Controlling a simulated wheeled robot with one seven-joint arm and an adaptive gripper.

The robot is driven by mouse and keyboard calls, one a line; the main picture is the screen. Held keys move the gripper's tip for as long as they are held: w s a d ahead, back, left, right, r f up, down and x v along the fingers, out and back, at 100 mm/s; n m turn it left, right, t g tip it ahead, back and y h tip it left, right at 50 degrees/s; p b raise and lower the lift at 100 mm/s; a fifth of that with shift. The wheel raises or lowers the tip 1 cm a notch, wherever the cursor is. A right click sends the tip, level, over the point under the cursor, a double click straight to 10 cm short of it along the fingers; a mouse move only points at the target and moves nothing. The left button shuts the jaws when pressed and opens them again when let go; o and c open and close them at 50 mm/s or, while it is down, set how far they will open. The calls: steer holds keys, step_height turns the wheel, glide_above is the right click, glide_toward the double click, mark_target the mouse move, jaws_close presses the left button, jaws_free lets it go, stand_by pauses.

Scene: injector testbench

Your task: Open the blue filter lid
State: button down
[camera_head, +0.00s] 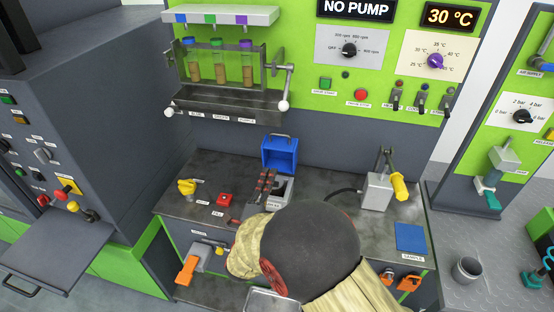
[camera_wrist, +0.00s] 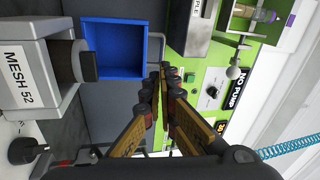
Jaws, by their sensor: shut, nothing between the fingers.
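The blue filter lid (camera_head: 280,154) stands raised at the back of the grey filter housing (camera_head: 284,190), its hollow inside facing forward and its handle at the top. In the wrist view the hollow blue lid (camera_wrist: 114,50) is beside the housing (camera_wrist: 22,75), which is labelled MESH 52. A dark round part (camera_wrist: 82,60) shows at the housing's opening. My gripper (camera_head: 268,174) is in front of the lid, over the left side of the housing. In the wrist view its fingertips (camera_wrist: 164,72) are together, empty, and to the right of the lid. My arm hides the front of the bench.
A grey box with a yellow handle (camera_head: 398,186) stands right of the housing. A red button (camera_head: 224,200) and a yellow valve (camera_head: 187,186) are at the left. A rack of tubes (camera_head: 220,75) with a metal trough (camera_head: 228,103) hangs above on the green panel.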

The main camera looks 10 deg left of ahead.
steer(key=f, duration=0.1)
steer(key=m+t+b, duration=0.1)
steer(key=b, duration=0.2)
glide_toward(279, 135)
steer(key=shift+y, duration=0.4)
steer(key=x, duration=0.6)
steer(key=shift+w+d+r, duration=0.15)
steer(key=shift+w+d, duration=0.05)
steer(key=shift+w, duration=0.15)
steer(key=shift+w, duration=0.1)
